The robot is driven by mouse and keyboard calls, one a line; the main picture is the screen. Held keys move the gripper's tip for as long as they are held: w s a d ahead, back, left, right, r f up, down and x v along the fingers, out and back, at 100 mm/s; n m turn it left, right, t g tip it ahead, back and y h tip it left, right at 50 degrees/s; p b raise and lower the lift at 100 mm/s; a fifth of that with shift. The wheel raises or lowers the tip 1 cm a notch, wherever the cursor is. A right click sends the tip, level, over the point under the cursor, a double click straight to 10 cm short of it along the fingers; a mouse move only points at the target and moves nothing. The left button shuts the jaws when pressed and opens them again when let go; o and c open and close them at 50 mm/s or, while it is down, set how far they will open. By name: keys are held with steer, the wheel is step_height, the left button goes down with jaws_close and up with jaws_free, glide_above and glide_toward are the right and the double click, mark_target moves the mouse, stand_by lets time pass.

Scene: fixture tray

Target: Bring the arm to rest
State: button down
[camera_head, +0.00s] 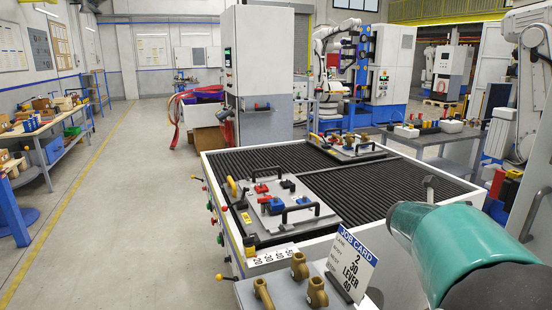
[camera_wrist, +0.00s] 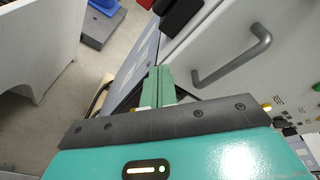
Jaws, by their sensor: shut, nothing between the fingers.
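My gripper (camera_wrist: 160,72) shows in the wrist view, with its two green fingers together and nothing between them. Its teal body with a dark bar fills the bottom of that view. The fingers point toward a pale panel edge; I cannot tell the gap to it. In the head view a teal and black part of my arm (camera_head: 455,250) reaches in at the lower right, in front of the machine table. My fingertips cannot be made out there.
A white-framed table with a black ribbed top (camera_head: 400,190) bears a grey fixture plate (camera_head: 270,222) with black handles. A job card (camera_head: 351,264) and brass fittings (camera_head: 300,266) stand at its front. A grey handle (camera_wrist: 234,62) is right of my fingers. The left floor is clear.

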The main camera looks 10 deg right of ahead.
steer(key=s+a+f+m+y, duration=0.3)
steer(key=s+a+m+y, duration=0.2)
steer(key=a+m, duration=0.5)
steer(key=s+a+f+m+t+y, duration=0.1)
steer(key=s+a+f+m+y, duration=0.2)
steer(key=a, duration=1)
steer(key=s+a+f+m+t+y, duration=0.1)
steer(key=s+a+f+m+y, duration=0.2)
steer(key=s+a+m+y, duration=0.4)
steer(key=s+a+m, duration=0.4)
steer(key=m, duration=0.6)
steer(key=shift+s+a, duration=0.25)
steer(key=shift+s, duration=0.15)
steer(key=shift+d+m, duration=0.2)
steer(key=shift+m, duration=0.1)
